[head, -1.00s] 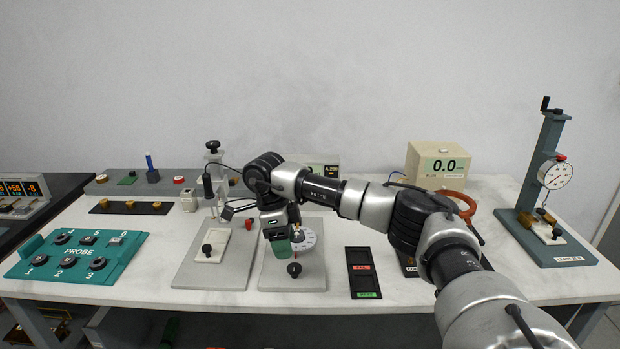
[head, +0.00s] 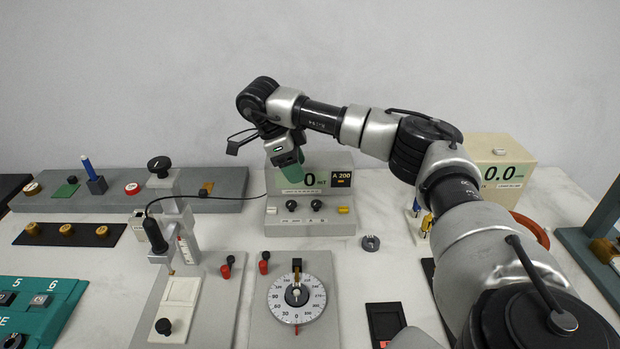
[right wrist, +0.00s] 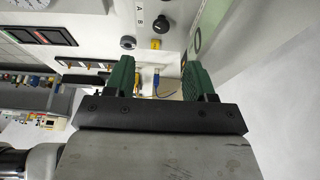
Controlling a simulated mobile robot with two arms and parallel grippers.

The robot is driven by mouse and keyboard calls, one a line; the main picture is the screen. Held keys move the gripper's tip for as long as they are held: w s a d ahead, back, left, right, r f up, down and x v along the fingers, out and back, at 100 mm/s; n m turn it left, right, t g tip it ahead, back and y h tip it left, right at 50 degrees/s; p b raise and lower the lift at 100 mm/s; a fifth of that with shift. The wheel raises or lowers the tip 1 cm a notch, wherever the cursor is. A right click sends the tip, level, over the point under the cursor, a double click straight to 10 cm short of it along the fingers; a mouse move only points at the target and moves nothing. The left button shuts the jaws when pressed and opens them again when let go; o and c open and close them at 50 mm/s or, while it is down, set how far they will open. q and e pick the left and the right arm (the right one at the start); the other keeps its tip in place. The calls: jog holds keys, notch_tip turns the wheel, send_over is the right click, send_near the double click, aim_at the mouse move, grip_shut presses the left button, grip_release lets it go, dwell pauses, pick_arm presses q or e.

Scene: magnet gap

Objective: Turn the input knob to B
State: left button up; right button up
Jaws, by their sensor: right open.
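A grey meter box (head: 270,222) stands at the back middle with a green display, partly covered by my right gripper, and a black panel reading "A 200". Two dark knobs are on its front, a left one (head: 291,205) and a right one (head: 316,205). In the right wrist view one dark knob (right wrist: 128,43) shows beside the letters A and B; its pointer direction is too small to tell. My right gripper (head: 291,172), with green fingers, is in front of the display, above the knobs. In its wrist view its fingers (right wrist: 158,75) are apart and empty. My left gripper is not in view.
A yellow button (head: 343,210) is right of the knobs. A dial plate (head: 297,296) and a probe stand (head: 185,250) are in front of the box. A small ring (head: 370,243) lies at its right. A beige box (head: 505,172) reading 0.0 stands farther right, partly behind my arm.

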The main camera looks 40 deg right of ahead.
jog(key=b, duration=0.2)
send_over(316, 202)
jog(key=w+a, duration=0.1)
jog(key=a, duration=0.2)
jog(key=f, duration=0.4)
jog(key=shift+w+d+f, duration=0.2)
jog(key=shift+d+f, duration=0.05)
jog(key=shift+f, duration=0.05)
jog(key=shift+x, duration=2.8)
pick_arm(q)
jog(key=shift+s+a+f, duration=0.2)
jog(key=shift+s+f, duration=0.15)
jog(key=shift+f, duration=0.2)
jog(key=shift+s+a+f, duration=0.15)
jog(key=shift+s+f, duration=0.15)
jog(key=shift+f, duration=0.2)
pick_arm(e)
jog(key=shift+w+d, duration=0.15)
jog(key=shift+c, duration=0.2)
jog(key=c, duration=0.9)
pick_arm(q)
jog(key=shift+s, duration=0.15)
